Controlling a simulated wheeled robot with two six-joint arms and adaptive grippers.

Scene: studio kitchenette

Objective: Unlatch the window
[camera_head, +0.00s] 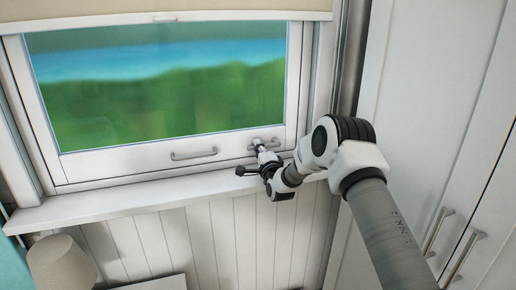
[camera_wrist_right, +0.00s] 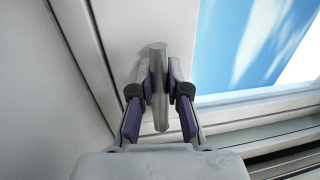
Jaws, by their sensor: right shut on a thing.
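The window (camera_head: 150,158) has a white frame and appears closed in the head view. A grey bar handle (camera_head: 194,154) sits on its lower rail. My right gripper (camera_head: 262,152) is at the lower right of the window. In the right wrist view, the right gripper (camera_wrist_right: 159,85) is shut on a grey metal latch lever (camera_wrist_right: 159,62) on the white frame. The lever's ends show above and below the fingers. The latch's base is hidden behind the fingers. My left gripper is not in view.
A white sill (camera_head: 130,205) runs below the window, close under my right gripper. A raised blind (camera_head: 165,11) hangs above. White cabinets (camera_head: 440,100) with bar handles stand at the right. A beige lampshade (camera_head: 62,262) is at the lower left.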

